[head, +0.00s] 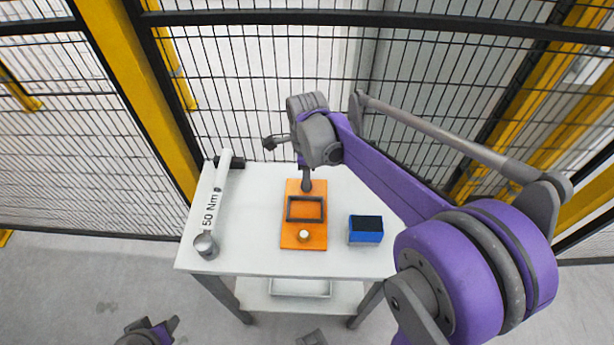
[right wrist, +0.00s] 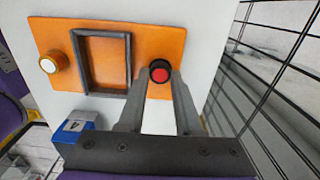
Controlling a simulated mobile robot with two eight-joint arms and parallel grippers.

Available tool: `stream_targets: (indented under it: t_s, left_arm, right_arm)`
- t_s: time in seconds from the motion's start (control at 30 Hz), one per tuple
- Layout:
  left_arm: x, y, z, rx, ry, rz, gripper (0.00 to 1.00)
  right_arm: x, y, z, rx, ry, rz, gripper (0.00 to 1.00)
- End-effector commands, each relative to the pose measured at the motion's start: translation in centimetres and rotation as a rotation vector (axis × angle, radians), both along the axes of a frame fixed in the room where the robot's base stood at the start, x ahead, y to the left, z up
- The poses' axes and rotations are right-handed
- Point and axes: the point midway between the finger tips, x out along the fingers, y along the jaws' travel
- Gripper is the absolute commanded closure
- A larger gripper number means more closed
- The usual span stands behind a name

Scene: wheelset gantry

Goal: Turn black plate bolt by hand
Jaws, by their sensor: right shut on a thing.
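An orange plate (head: 290,215) lies on the white table, with a dark rectangular frame (head: 289,208) on it and a white round bolt (head: 304,235) at its near end. The black plate bolt (right wrist: 160,72), a black ring with a red face, is at the plate's other end in the right wrist view. My right gripper (right wrist: 160,80) is shut on this bolt, with a fingertip at either side. In the head view, my right gripper (head: 306,186) points down at the plate's far end and hides the bolt. My left gripper (head: 160,328) is low at the left, partly cut off, away from the table.
A white tool marked 50 Nm (head: 212,208) lies along the table's left side. A blue box with a dark top (head: 365,236) stands right of the plate. Wire fencing (head: 260,60) with yellow posts (head: 140,90) rises close behind the table.

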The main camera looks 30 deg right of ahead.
Motion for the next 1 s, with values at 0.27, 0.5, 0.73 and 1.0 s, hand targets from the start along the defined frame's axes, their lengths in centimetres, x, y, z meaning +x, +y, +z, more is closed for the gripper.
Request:
stream_targets:
  t_s: [0.27, 0.5, 0.73, 1.0]
  left_arm:
    - [0.0, 0.0, -0.04, 0.0, 0.0, 0.0, 0.5]
    - [-0.01, 0.0, -0.05, 0.0, 0.0, 0.0, 0.5]
    - [-0.01, 0.0, -0.05, 0.0, 0.0, 0.0, 0.5]
    - [-0.01, 0.0, -0.05, 0.0, 0.0, 0.0, 0.5]
  right_arm:
    - [0.16, 0.02, 0.15, 0.001, -0.004, -0.14, 1.0]
    - [0.17, 0.01, 0.16, 0.0, -0.005, -0.189, 1.0]
    - [0.18, 0.01, 0.16, 0.0, -0.005, -0.197, 1.0]
    - [0.17, 0.0, 0.15, 0.0, -0.003, -0.196, 0.54]
